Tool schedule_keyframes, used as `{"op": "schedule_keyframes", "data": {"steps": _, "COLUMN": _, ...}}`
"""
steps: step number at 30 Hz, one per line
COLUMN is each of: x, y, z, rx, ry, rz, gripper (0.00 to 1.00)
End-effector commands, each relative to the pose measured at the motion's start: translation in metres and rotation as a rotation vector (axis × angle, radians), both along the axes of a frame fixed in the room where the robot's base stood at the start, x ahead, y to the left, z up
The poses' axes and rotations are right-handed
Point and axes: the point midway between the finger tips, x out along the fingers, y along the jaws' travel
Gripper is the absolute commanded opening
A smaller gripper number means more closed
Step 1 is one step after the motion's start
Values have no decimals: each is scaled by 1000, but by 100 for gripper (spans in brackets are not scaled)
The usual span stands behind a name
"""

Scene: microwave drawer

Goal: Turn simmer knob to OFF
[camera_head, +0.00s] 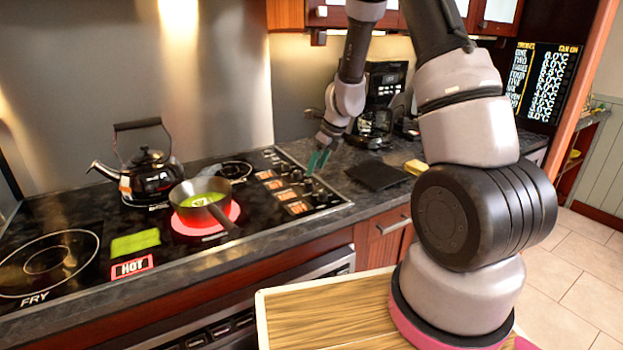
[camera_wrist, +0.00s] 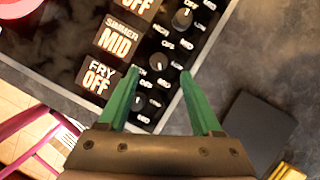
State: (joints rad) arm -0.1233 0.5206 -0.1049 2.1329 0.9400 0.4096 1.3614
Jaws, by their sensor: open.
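The simmer knob (camera_wrist: 160,60) is a small black dial in the wrist view, beside the label "SIMMER MID" (camera_wrist: 115,40). My gripper (camera_wrist: 158,74) has two green fingers, open and empty, with one tip on each side of that knob in the picture. I cannot tell whether they touch it or how high they are above it. In the head view, my gripper (camera_head: 318,160) points down at the right end of the black cooktop (camera_head: 262,160), over the row of knobs.
The fry knob (camera_wrist: 140,100), labelled OFF, lies between my fingers' lower parts in the picture. Another knob (camera_wrist: 183,18) lies above. A pan (camera_head: 201,200) sits on a glowing red burner. A kettle (camera_head: 150,172) stands behind. A black board (camera_head: 375,175) lies right of the cooktop.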

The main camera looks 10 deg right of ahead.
Motion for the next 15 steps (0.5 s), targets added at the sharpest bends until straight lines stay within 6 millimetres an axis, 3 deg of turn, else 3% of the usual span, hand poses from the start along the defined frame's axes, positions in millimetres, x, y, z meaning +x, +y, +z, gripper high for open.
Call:
{"op": "schedule_keyframes", "data": {"steps": 6, "x": 10, "y": 9, "z": -37, "rx": 1, "ry": 3, "rz": -1, "gripper": 66}}
{"op": "schedule_keyframes", "data": {"steps": 15, "x": 17, "y": 15, "z": -55, "rx": -1, "ry": -1, "rz": 1, "gripper": 66}}
